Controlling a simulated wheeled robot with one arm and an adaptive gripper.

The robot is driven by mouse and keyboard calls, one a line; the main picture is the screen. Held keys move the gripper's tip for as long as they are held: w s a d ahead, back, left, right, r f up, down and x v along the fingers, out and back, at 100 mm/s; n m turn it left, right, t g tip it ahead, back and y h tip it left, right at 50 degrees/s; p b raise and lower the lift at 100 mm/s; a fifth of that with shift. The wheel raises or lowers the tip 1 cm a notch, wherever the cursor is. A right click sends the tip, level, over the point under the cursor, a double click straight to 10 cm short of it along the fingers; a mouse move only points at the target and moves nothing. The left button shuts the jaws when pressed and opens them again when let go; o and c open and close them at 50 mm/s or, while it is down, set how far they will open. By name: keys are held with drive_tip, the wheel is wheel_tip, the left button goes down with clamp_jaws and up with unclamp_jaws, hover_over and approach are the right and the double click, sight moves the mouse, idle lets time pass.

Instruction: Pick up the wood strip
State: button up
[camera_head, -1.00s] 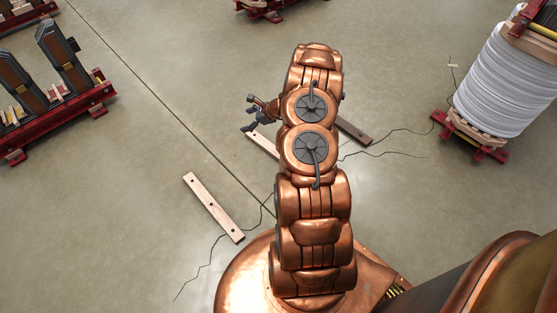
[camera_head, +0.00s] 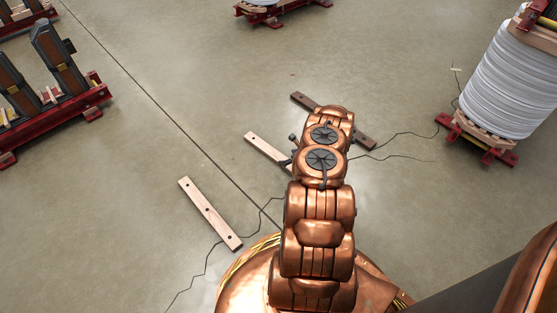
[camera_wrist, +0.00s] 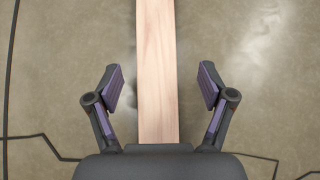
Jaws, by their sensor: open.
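A pale wood strip (camera_head: 266,151) lies on the concrete floor, partly hidden behind my arm in the head view. In the wrist view a pale wood strip (camera_wrist: 157,70) runs lengthwise between my two fingers, with its near end hidden by the gripper body. My gripper (camera_wrist: 159,88) is open, with one finger on each side of the strip and a gap on both sides. In the head view my gripper (camera_head: 288,160) is mostly hidden by my arm. I cannot tell its height above the strip.
Another pale strip with dark holes (camera_head: 209,213) lies at the left. A dark brown strip (camera_head: 303,101) lies behind my arm. A white coil on a red frame (camera_head: 505,85) stands at the right, and red racks with dark cores (camera_head: 52,110) stand at the left. Thin cracks cross the floor.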

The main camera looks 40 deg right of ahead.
sight(280, 158)
drive_tip(key=shift+w+a+r+b+x, duration=0.15)
drive_tip(key=shift+b+x, duration=0.55)
drive_tip(key=shift+x, duration=0.6)
drive_tip(key=shift+w+a+r+b+x, duration=0.1)
drive_tip(key=shift+b+x, duration=0.6)
drive_tip(key=shift+x, duration=0.65)
drive_tip(key=shift+c, duration=0.2)
clamp_jaws()
